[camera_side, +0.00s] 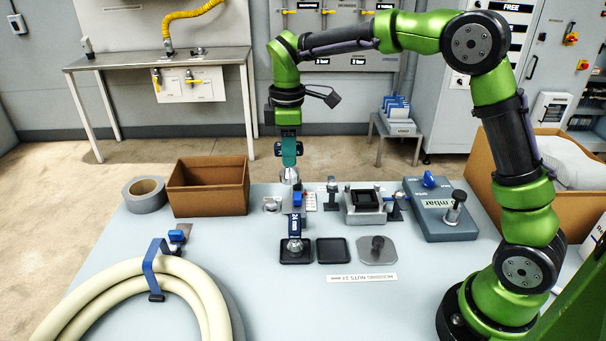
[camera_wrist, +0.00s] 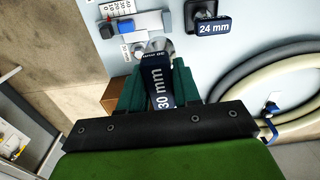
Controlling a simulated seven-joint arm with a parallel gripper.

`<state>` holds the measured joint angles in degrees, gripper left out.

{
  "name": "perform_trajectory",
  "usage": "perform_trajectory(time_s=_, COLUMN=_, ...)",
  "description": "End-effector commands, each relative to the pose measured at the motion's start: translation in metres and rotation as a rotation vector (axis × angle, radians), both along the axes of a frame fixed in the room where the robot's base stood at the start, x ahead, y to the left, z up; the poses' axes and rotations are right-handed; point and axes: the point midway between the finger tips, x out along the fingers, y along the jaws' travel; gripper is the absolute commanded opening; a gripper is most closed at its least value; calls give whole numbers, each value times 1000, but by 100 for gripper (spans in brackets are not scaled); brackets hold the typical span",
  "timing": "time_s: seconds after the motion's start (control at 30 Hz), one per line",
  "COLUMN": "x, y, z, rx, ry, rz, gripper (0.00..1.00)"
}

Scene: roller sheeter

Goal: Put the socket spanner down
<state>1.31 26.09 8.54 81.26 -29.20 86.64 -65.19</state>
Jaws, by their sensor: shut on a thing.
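My gripper (camera_side: 289,150) is shut on the dark socket spanner marked 30 mm (camera_wrist: 160,88); in the side view only a small dark part shows at the green fingers. The spanner's metal socket end (camera_side: 290,175) points down near the blue-and-grey fixture (camera_side: 298,198) on the table. I cannot tell whether it touches anything. A second spanner, marked 24 mm (camera_side: 294,226), stands upright on the left black square pad (camera_side: 284,261); its top also shows in the wrist view (camera_wrist: 213,27). The right black square pad (camera_side: 333,251) is empty.
A grey plate with a dark knob (camera_side: 377,255) lies right of the pads. A clamp block (camera_side: 364,206) and a grey-blue box (camera_side: 440,222) stand farther right. A brown carton (camera_side: 208,190), tape roll (camera_side: 144,195) and coiled hose (camera_side: 150,270) are left.

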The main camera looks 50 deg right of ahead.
Motion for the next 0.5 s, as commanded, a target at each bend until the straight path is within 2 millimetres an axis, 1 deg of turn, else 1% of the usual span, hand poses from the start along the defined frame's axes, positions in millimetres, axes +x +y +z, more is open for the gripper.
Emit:
perform_trajectory(time_s=0.03, x=-18, y=0, z=2, rx=-2, ry=-2, rz=0, gripper=0)
perform_trajectory(time_s=0.1, x=-40, y=1, z=-1, rx=-2, ry=-4, rz=0, gripper=0)
perform_trajectory(time_s=0.2, x=-71, y=1, z=-9, rx=-1, ry=-2, rz=-7, gripper=0)
perform_trajectory(time_s=0.3, x=-97, y=0, z=-20, rx=-1, ry=-2, rz=-15, gripper=0)
perform_trajectory(time_s=0.4, x=-117, y=0, z=-31, rx=0, ry=-1, rz=-23, gripper=0)
perform_trajectory(time_s=0.5, x=-128, y=-1, z=-41, rx=-1, ry=-1, rz=-30, gripper=0)
